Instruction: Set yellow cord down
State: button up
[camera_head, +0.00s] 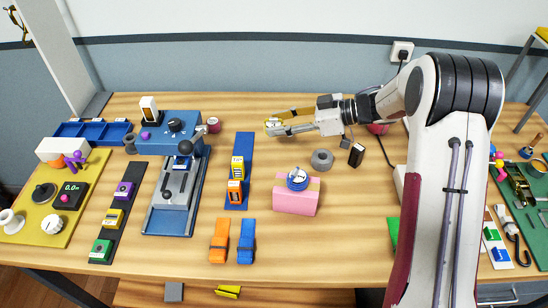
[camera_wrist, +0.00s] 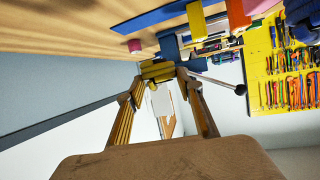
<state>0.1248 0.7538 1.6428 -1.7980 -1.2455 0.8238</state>
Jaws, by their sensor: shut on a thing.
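My gripper (camera_head: 270,126) is stretched out to the left above the back middle of the table in the head view. It is shut on the yellow cord (camera_wrist: 158,71), a short bundle that shows between the fingertips in the wrist view. In the head view the cord is small and partly hidden by the fingers. The cord is held clear of the tabletop (camera_head: 345,215).
A blue strip (camera_head: 243,145) with yellow and orange blocks lies left of my gripper. A grey ring (camera_head: 322,159) and a pink block (camera_head: 296,201) with a blue round piece stand below it. A blue lever machine (camera_head: 172,190) is further left. Bare wood surrounds the ring.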

jog(key=shift+f, duration=0.15)
dwell(0.3)
send_over(280, 159)
jog(key=shift+f, duration=3.1)
jog(key=shift+f, duration=1.9)
jog(key=shift+f, duration=0.1)
jog(key=o, duration=1.1)
